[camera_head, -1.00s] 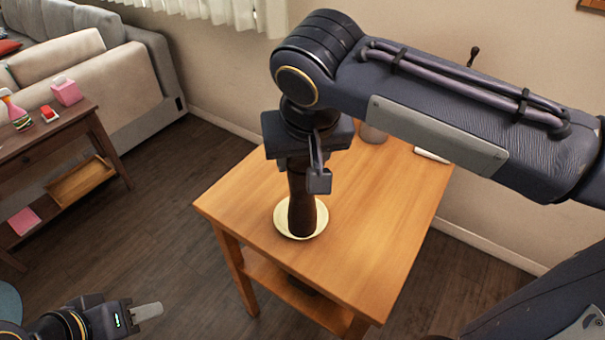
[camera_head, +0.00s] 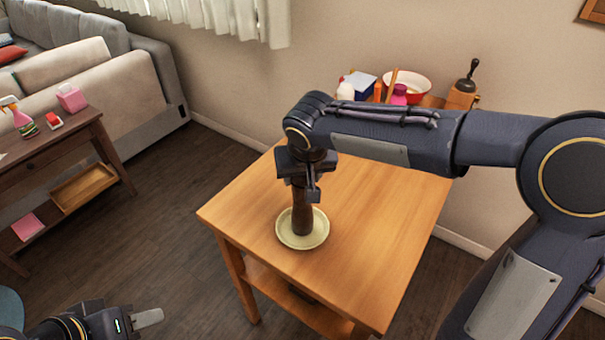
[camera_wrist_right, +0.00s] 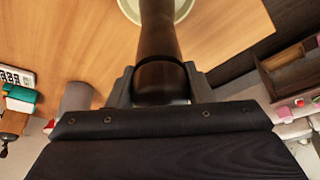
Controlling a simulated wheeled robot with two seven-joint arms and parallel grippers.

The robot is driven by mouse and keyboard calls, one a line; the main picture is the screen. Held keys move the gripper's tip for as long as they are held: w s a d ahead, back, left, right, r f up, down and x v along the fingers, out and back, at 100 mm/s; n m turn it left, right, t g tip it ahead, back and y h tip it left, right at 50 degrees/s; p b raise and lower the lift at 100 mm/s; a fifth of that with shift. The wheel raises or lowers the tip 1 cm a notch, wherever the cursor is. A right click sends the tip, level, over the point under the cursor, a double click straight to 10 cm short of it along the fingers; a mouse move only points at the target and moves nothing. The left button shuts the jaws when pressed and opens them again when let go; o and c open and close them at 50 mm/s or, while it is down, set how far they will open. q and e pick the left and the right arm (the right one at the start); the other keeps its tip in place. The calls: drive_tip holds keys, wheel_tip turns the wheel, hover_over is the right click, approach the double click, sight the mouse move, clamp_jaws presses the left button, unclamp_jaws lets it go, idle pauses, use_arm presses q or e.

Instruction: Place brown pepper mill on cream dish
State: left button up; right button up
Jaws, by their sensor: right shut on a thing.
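The brown pepper mill (camera_head: 302,220) is upright over the cream dish (camera_head: 290,239), with its lower end at the dish's middle. I cannot tell for sure whether its base touches the dish. My right gripper (camera_head: 306,188) is shut on the upper part of the mill. In the right wrist view the mill (camera_wrist_right: 158,45) stands between the fingers, and part of the cream dish (camera_wrist_right: 183,8) shows beyond it. My left gripper (camera_head: 148,318) is low at the left, away from the table; its jaw opening is not clear.
The dish stands on a wooden table (camera_head: 385,240) with clear surface around it. Behind are a red-rimmed bowl (camera_head: 405,84) and a dark grinder on a wooden block (camera_head: 463,92). A side table (camera_head: 60,150) and a sofa (camera_head: 110,75) are at the left.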

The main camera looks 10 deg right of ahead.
drive_tip(key=shift+f, duration=0.2)
drive_tip(key=o, duration=1.5)
drive_tip(key=shift+r, duration=0.1)
drive_tip(key=shift+c, duration=0.2)
drive_tip(key=shift+r, duration=0.35)
drive_tip(key=v, duration=1.2)
drive_tip(key=s+d+f+y, duration=0.2)
drive_tip(key=s+d+f, duration=0.4)
drive_tip(key=s+d, duration=0.45)
drive_tip(key=s+f+m+t+y, duration=0.1)
drive_tip(key=s+f, duration=0.6)
drive_tip(key=s, duration=0.2)
drive_tip(key=shift+s+d+f+m+y, duration=0.2)
drive_tip(key=shift+s+m+y, duration=0.15)
drive_tip(key=shift+m+y, duration=0.05)
